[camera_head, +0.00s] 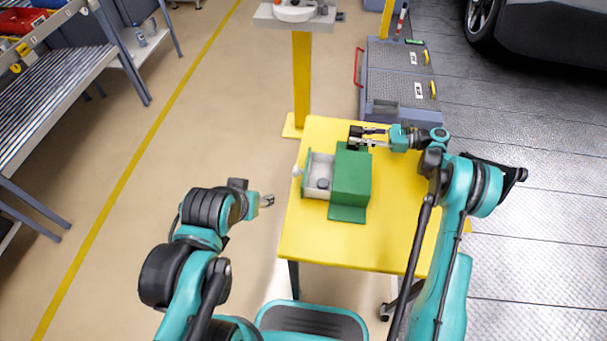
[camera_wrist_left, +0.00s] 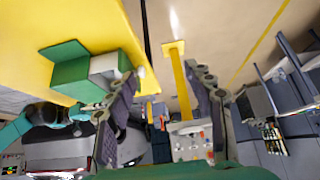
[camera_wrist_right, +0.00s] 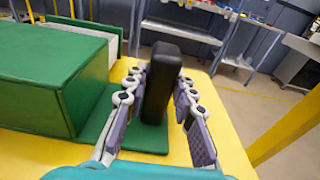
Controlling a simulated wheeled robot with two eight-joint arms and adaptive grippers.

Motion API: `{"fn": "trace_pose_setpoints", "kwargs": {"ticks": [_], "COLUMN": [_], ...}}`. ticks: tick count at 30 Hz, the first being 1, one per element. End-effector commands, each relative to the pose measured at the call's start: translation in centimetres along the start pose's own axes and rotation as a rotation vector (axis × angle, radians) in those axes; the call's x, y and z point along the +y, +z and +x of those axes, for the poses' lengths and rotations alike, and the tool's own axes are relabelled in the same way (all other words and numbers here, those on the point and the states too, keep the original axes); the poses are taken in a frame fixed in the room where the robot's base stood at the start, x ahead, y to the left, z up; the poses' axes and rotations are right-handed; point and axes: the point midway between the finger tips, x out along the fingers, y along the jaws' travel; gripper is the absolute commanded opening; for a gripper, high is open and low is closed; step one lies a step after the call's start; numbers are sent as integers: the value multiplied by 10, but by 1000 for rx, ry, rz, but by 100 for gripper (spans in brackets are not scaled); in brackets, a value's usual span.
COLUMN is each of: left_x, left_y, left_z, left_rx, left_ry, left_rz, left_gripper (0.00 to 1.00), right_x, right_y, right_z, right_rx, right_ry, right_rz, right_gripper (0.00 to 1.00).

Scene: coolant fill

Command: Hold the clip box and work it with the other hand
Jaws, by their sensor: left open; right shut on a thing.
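The clip box (camera_head: 351,172) is a green box on the yellow table (camera_head: 390,230), with green flanges at its base. A pale drawer (camera_head: 311,190) stands out of its left side, with a dark item (camera_head: 323,183) inside and a white knob (camera_head: 296,170) on its front. My right gripper (camera_head: 370,138) is shut on a black upright block (camera_wrist_right: 160,85) at the box's far flange; the block also shows in the head view (camera_head: 355,133). My left gripper (camera_head: 268,200) is open and empty, left of the table and apart from the drawer. It also shows in the left wrist view (camera_wrist_left: 162,115).
A yellow post (camera_head: 302,80) stands just beyond the table's far edge. A grey platform (camera_head: 400,75) lies behind, near a car (camera_head: 550,30). A slatted rack (camera_head: 50,90) stands at the far left. The table's near part is clear.

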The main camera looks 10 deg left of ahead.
Motion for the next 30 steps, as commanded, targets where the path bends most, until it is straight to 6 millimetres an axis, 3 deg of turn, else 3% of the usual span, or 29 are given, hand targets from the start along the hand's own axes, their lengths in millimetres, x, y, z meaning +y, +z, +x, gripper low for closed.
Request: {"fn": "trace_pose_setpoints", "kwargs": {"ticks": [19, 23, 30], "left_x": [0, 2, 9], "left_y": [-4, -19, -64], "left_z": [0, 1, 15], "left_rx": [-15, -68, -254], "left_ry": [4, 18, 32], "left_rz": [-38, -173, -607], "left_gripper": [50, 50, 50], "right_x": [0, 0, 0], "right_y": [0, 0, 0], "right_z": [0, 0, 0], "right_rx": [0, 0, 0], "right_ry": [-1, 0, 0], "right_rz": [0, 0, 0], "right_gripper": [2, 2, 2]}}
